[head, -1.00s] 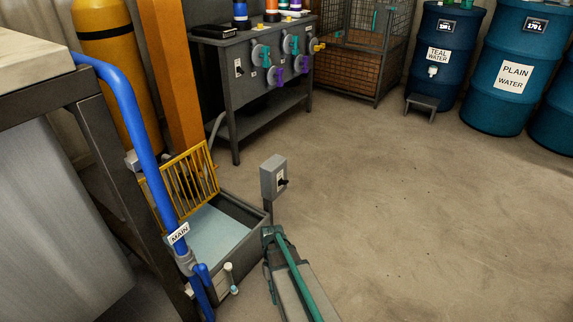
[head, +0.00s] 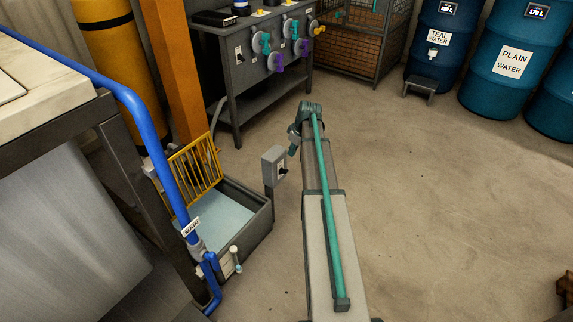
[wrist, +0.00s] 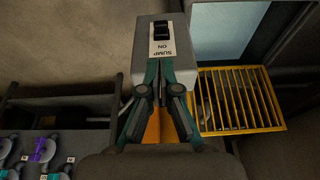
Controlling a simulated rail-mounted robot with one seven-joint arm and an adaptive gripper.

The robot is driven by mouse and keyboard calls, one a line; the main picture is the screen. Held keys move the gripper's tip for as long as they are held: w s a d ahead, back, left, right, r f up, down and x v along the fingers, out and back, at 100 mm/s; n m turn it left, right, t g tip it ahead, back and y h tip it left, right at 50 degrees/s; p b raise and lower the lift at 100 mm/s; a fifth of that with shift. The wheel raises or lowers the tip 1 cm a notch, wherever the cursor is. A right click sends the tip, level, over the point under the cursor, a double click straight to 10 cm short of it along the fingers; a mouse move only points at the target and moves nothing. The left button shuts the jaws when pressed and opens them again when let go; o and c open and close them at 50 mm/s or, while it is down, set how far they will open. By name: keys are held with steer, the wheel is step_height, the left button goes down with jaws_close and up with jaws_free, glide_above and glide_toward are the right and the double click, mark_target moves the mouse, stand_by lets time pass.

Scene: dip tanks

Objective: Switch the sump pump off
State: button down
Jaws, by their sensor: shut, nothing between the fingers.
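The sump pump's switch box (head: 274,165) is a small grey box on a post beside the sump, with a dark toggle on its face. In the wrist view the box (wrist: 143,40) shows a black switch (wrist: 161,31) and a white label (wrist: 161,50) reading SUMP and ON. My gripper (wrist: 158,66) is shut and empty, its fingertips close to the labelled face, below the switch in that view. I cannot tell whether they touch the box. In the head view my gripper (head: 292,150) is beside the box, at its upper right.
The sump basin (head: 262,222) with a yellow grate (head: 190,172) stands left of the box. A blue pipe (head: 160,140) marked MAIN runs down beside it. A valve bench (head: 240,95) is behind; blue drums (head: 498,70) stand at the back right.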

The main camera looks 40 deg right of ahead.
mark_target(284, 171)
steer(key=shift+n, duration=0.3)
steer(key=shift+f, duration=0.15)
steer(key=b+x, duration=0.2)
steer(key=x, duration=0.7)
steer(key=shift+w+a+f, duration=0.1)
steer(key=shift+w+f, duration=0.05)
steer(key=shift+f, duration=0.2)
steer(key=shift+a+f, duration=0.1)
